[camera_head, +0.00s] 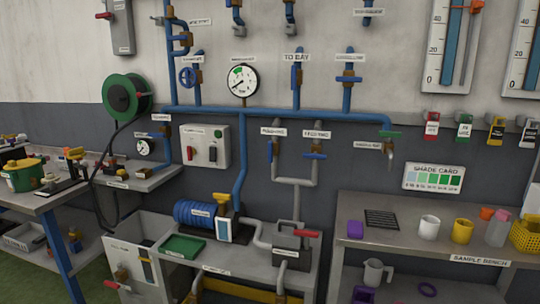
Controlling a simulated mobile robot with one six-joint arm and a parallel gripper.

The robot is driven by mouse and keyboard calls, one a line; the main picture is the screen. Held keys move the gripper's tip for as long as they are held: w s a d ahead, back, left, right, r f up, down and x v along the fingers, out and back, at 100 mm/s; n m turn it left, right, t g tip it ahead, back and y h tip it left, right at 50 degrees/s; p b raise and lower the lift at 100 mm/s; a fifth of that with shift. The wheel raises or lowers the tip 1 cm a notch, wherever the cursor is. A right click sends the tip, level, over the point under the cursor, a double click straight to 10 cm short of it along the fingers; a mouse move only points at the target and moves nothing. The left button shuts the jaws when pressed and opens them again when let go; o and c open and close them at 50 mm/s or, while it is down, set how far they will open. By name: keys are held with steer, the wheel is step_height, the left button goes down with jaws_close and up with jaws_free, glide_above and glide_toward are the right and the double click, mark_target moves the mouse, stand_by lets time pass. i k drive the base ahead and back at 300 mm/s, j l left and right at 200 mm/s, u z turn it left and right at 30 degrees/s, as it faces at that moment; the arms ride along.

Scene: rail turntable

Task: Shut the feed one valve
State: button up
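The label lettering is mostly too small to read, so I cannot tell for certain which valve is feed one. Two valves sit side by side on the grey forked pipe at the centre. The left valve (275,150) has a blue lever that hangs in line with its pipe, under a small white label (273,131). The right valve (316,156) has a blue lever lying across its pipe, under another label (316,134). My gripper is not in view.
A blue pipe with a gauge (242,80) runs along the wall above. Below stand a grey box with a red lever (306,234), a blue motor (196,212) and a green tray (184,247). The sample bench (480,260) stands right, a cluttered workbench (30,203) left.

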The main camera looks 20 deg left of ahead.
mark_target(271, 150)
steer(key=i+j, duration=0.4)
steer(key=j, duration=0.25)
steer(key=i+j, duration=0.4)
steer(key=j, duration=0.2)
steer(key=i+j+u, duration=0.1)
steer(key=i+j, duration=0.25)
steer(key=j, duration=0.3)
steer(key=i+j, duration=0.45)
steer(key=j, duration=0.15)
steer(key=i+j+u, duration=0.1)
steer(key=i+j, duration=0.3)
steer(key=j, duration=0.2)
steer(key=i+j, duration=0.45)
steer(key=j, duration=0.15)
